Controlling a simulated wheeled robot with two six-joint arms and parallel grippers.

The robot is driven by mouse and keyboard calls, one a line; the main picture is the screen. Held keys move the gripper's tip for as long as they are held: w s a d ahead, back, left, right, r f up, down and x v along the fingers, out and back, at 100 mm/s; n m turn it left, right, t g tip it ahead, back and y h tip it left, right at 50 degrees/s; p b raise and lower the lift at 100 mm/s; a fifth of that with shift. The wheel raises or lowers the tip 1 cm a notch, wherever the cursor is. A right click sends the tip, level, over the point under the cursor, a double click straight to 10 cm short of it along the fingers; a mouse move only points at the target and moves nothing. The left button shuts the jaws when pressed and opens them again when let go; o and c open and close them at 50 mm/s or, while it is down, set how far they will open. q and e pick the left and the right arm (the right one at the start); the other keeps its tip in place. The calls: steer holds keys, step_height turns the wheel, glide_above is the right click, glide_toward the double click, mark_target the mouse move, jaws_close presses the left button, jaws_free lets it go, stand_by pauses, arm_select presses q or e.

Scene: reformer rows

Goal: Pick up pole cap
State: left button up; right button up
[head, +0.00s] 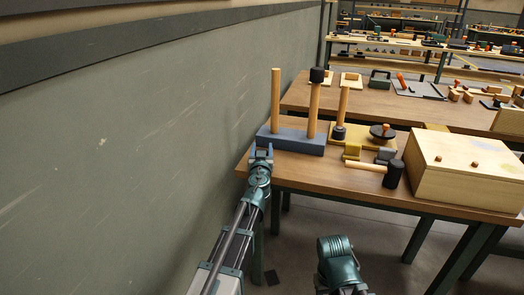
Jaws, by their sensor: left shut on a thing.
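My left gripper (262,153) is at the table's left end, in front of the left end of a blue base (300,142). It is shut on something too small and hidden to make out. Two wooden poles stand upright on the base. The left pole (276,95) has a bare top. The right pole (313,112) has a black pole cap (317,75) on top, well above and right of my left gripper. A similar black piece (339,132) sits low on another pole. My right gripper does not show.
A wooden table (310,172) holds a mallet with a black head (393,173), a dark disc (382,132), small yellow and grey blocks and a large wooden box (455,185). A grey wall (130,130) runs close on the left. More tables stand behind.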

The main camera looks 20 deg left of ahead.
mark_target(262, 149)
arm_select(q)
steer(key=shift+r+p, duration=0.35)
steer(key=shift+r, duration=0.2)
steer(key=shift+s+d+r+p, duration=0.1)
steer(key=shift+s+r+p, duration=0.05)
steer(key=shift+r+p, duration=0.5)
steer(key=shift+s+r+p, duration=0.15)
steer(key=shift+r+p, duration=0.4)
steer(key=shift+r, duration=0.05)
steer(key=s+d, duration=0.3)
steer(key=s, duration=0.3)
steer(key=s+d+p, duration=0.1)
steer(key=s+d, duration=0.3)
steer(key=s, duration=0.3)
steer(key=shift+s+d+r, duration=0.25)
steer(key=shift+r, duration=0.2)
